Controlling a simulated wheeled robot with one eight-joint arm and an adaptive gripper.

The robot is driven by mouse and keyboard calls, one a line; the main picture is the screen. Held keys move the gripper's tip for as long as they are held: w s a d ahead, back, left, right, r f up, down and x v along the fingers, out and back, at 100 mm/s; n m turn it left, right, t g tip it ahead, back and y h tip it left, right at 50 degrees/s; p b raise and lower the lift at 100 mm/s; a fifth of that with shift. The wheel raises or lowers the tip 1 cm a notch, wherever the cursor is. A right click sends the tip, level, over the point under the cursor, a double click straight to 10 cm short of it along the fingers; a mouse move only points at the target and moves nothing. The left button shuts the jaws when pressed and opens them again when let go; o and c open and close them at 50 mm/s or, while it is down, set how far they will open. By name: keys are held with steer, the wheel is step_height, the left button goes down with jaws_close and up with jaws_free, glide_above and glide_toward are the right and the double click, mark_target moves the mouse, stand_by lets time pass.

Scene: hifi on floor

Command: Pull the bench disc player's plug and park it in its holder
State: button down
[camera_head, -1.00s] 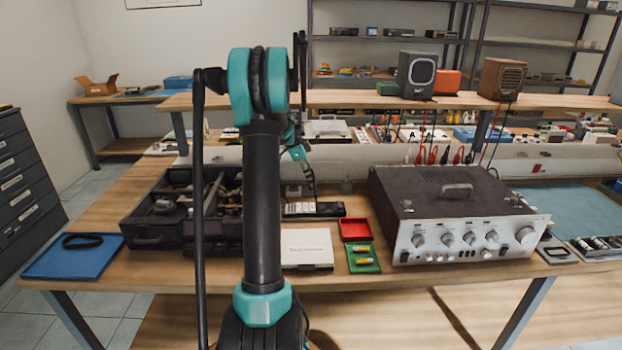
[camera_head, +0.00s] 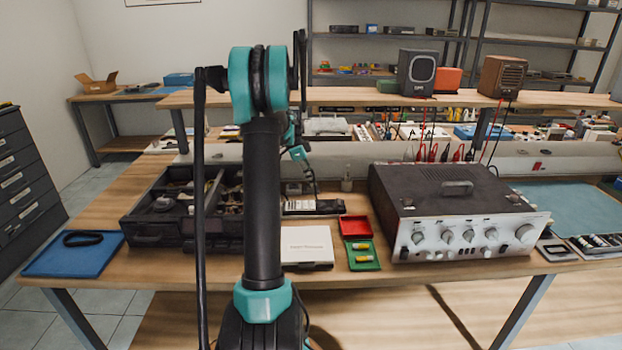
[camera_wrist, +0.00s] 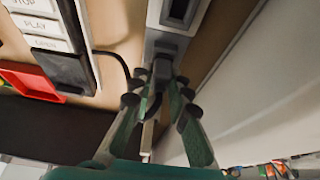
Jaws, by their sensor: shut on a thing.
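The bench disc player (camera_head: 327,207) is a dark unit with white buttons on the bench behind the white box. In the wrist view its STOP, PLAY and OPEN buttons (camera_wrist: 45,28) show at upper left. A dark cable (camera_wrist: 118,56) runs from beside it to a dark plug (camera_wrist: 161,70). My gripper (camera_wrist: 160,84) is shut on the plug, with a finger on each side; it also shows in the head view (camera_head: 315,190). A grey socket block (camera_wrist: 165,42) with dark openings lies just past the plug. I cannot tell whether the plug is seated. I cannot make out the holder.
A red tray (camera_head: 355,227) and a green tray (camera_head: 363,256) lie right of a white box (camera_head: 306,246). A large silver-fronted amplifier (camera_head: 460,215) stands to the right. A black organiser (camera_head: 150,230) is at left. A pale rail (camera_head: 350,155) runs along the back.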

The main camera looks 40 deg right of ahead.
stand_by(0.3)
steer(key=c, duration=1.4)
jaws_free()
steer(key=shift+o, duration=0.2)
steer(key=s+d+v, duration=0.1)
steer(key=v, duration=1.5)
steer(key=shift+r, duration=0.6)
steer(key=shift+w, duration=0.1)
